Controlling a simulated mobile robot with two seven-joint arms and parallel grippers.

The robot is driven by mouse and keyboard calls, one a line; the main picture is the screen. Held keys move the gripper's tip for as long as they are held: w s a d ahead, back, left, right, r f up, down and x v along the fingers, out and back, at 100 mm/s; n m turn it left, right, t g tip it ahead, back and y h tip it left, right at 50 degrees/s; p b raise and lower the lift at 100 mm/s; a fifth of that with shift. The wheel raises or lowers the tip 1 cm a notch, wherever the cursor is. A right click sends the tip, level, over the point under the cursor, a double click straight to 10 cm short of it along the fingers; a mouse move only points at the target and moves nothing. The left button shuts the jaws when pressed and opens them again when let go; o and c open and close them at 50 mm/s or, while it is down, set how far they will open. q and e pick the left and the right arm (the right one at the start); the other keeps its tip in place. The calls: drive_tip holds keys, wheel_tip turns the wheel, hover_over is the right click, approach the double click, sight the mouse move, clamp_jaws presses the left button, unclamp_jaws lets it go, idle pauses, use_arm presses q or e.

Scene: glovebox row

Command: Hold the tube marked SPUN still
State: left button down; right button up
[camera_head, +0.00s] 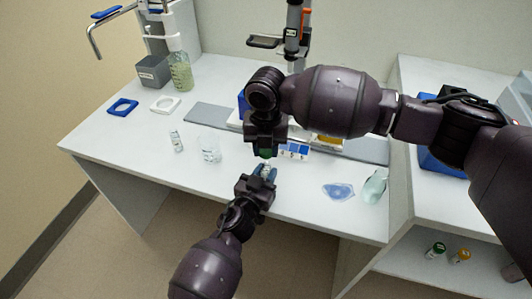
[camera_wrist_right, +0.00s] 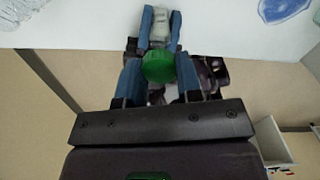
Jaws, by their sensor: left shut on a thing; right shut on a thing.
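A tube (camera_wrist_right: 158,34) with a green cap (camera_wrist_right: 161,68) is held between both of my grippers, above the front edge of the white bench. In the head view, only the green cap (camera_head: 265,154) and a little of the tube show. My left gripper (camera_head: 266,172) comes from below with its blue fingers shut around the tube body. My right gripper (camera_wrist_right: 160,80) is shut on the green cap from the opposite side; in the head view it hangs just above the left one. No marking on the tube is readable, so I cannot tell if it says SPUN.
A clear beaker (camera_head: 209,149) and a small vial (camera_head: 176,141) stand left of the grippers. A blue-tinted bag (camera_head: 338,191) and a pale jar (camera_head: 374,186) are to the right. A bottle (camera_head: 181,72) stands at the back left. The bench's front left is clear.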

use_arm(q)
drive_tip(key=c, duration=0.8)
unclamp_jaws()
